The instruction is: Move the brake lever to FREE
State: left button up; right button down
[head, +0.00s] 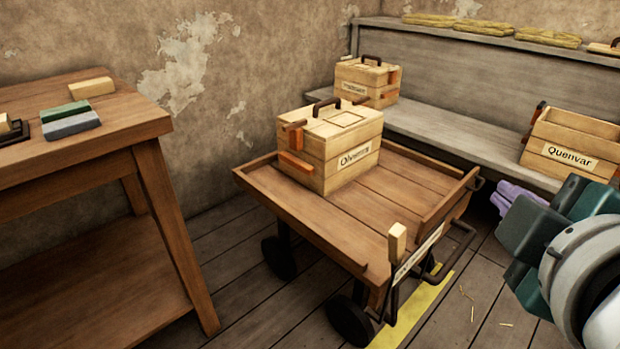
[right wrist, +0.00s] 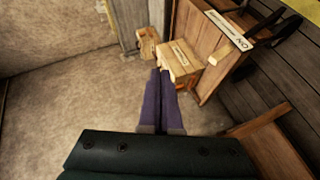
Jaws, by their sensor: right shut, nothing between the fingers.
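The brake lever (head: 397,243), with a pale wooden block-shaped handle on a dark stem, stands upright at the near end of a wooden cart (head: 405,205). A label plate (head: 418,252) lies beside it; its text is too small to read and partly hidden. In the right wrist view the lever's handle (right wrist: 229,35) shows at upper right, by the plate. My right gripper (head: 512,195), with purple fingers, is right of the cart and apart from the lever. In the right wrist view its fingers (right wrist: 161,75) are together and empty. My left gripper is out of view.
A lidded wooden crate (head: 335,160) stands on the cart. A grey bench (head: 440,135) behind holds another crate (head: 366,80) and an open crate marked Quenvar (head: 565,150). A wooden table (head: 150,125) is at left. A dark rail (head: 460,245) sticks out at the cart's near right.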

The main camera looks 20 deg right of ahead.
jog(key=w+a+f+n+t+b, duration=0.1)
jog(key=a+f+n+t+b, duration=0.1)
jog(key=f+b, duration=0.7)
jog(key=w+a+f+n+t+b, duration=0.1)
jog(key=a+f+n+t+b, duration=0.1)
jog(key=f+b, duration=0.8)
jog(key=w+a+f+n+t+y+b, duration=0.1)
jog(key=a+f+n+t+b, duration=0.1)
jog(key=f+b, duration=0.8)
jog(key=n+t+b, duration=0.1)
jog(key=n+b, duration=0.1)
jog(key=b, duration=0.4)
jog(key=shift+w+n, duration=0.25)
jog(key=shift+n, duration=0.05)
jog(key=b, duration=0.1)
send_near(389, 248)
jog(key=w+a, duration=0.2)
jog(key=w, duration=0.2)
jog(key=d, duration=0.1)
jog(key=w+d, duration=0.1)
jog(key=d, duration=0.2)
jog(key=shift+w+r+b, duration=0.25)
jog(key=shift+r+b, duration=0.15)
